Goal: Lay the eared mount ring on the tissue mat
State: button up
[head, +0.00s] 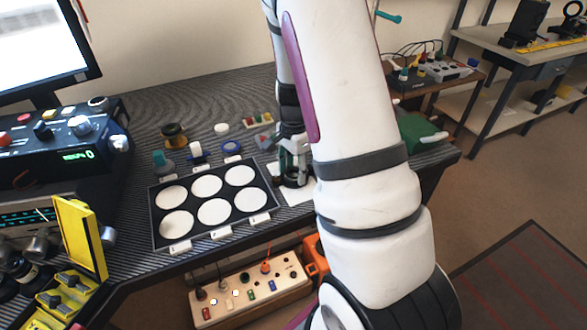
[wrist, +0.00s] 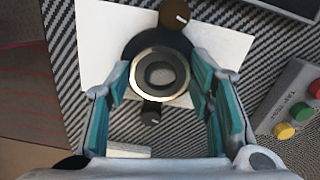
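The white tissue mat (wrist: 102,45) lies flat on the striped bench top; part of it shows in the head view (head: 300,192). On it stands a round dark lens assembly with a bright metal ring (wrist: 160,75) around its opening. A brown knob-like piece (wrist: 175,14) and a small dark one (wrist: 151,114) stick out on opposite sides; I cannot tell whether these are the mount ring's ears. My gripper (wrist: 160,65) is open, its teal fingers on either side of the assembly, with no clear grip. In the head view my gripper (head: 293,165) points down over the mat, partly hiding the assembly.
A black tray (head: 155,222) with several white round pads lies left of my gripper. Small caps and a brass-coloured part (head: 174,134) stand behind it. A box with coloured buttons (wrist: 291,105) is right in the wrist view. A yellow panel (head: 80,238) stands at the left.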

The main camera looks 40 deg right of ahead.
jog(key=shift+o, duration=1)
jog(key=shift+r, duration=0.15)
jog(key=s+a+r+n+p, duration=0.1)
jog(key=a+r+n, duration=0.15)
jog(key=r, duration=0.65)
jog(key=s+a+r+n+p, duration=0.1)
jog(key=a+r, duration=0.2)
jog(key=r, duration=0.6)
jog(key=s+a+r+n+t, duration=0.1)
jog(key=s+a+r+n, duration=0.3)
jog(key=s+a+n, duration=0.3)
jog(key=s+a+r+n+t, duration=0.1)
jog(key=s+a+r+n, duration=0.3)
jog(key=s+a+n, duration=0.4)
jog(key=s, duration=0.7)
jog(key=shift+s+r, duration=0.15)
jog(key=shift+r, duration=0.15)
jog(key=shift+n, duration=0.25)
